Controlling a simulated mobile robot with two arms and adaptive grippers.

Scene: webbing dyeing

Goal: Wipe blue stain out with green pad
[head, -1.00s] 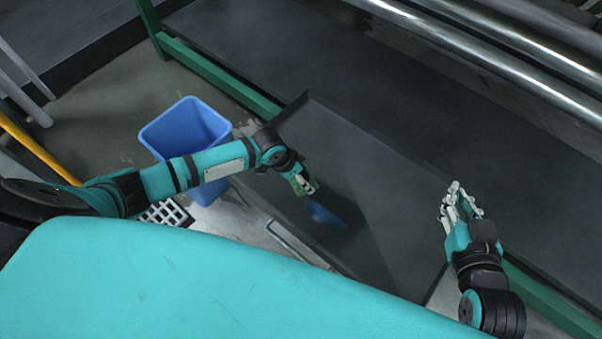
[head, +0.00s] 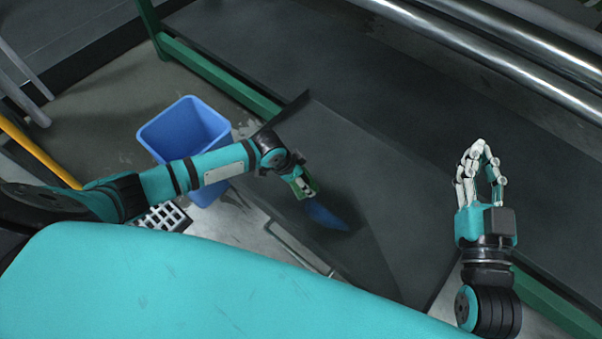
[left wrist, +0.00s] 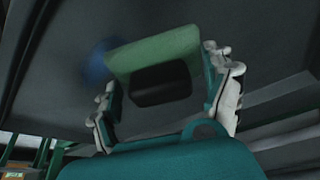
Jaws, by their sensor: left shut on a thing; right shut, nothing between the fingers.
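The blue stain (head: 326,214) is a dark blue smear on the grey sloping panel (head: 345,150). It also shows in the left wrist view (left wrist: 101,62), partly behind the pad and fingers. My left gripper (head: 302,187) is shut on the green pad (head: 311,188), at the upper left end of the stain. In the left wrist view the green pad (left wrist: 150,52) sits between the two white fingers, with a dark block below it. I cannot tell whether the pad touches the panel. My right gripper (head: 481,158) is shut and empty, raised at the right, away from the stain.
A blue bin (head: 185,128) stands on the floor at the left, behind my left arm. A green frame rail (head: 215,78) edges the dark surface. Metal rollers (head: 480,52) cross the upper right. A white slotted crate (head: 165,216) lies below the bin.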

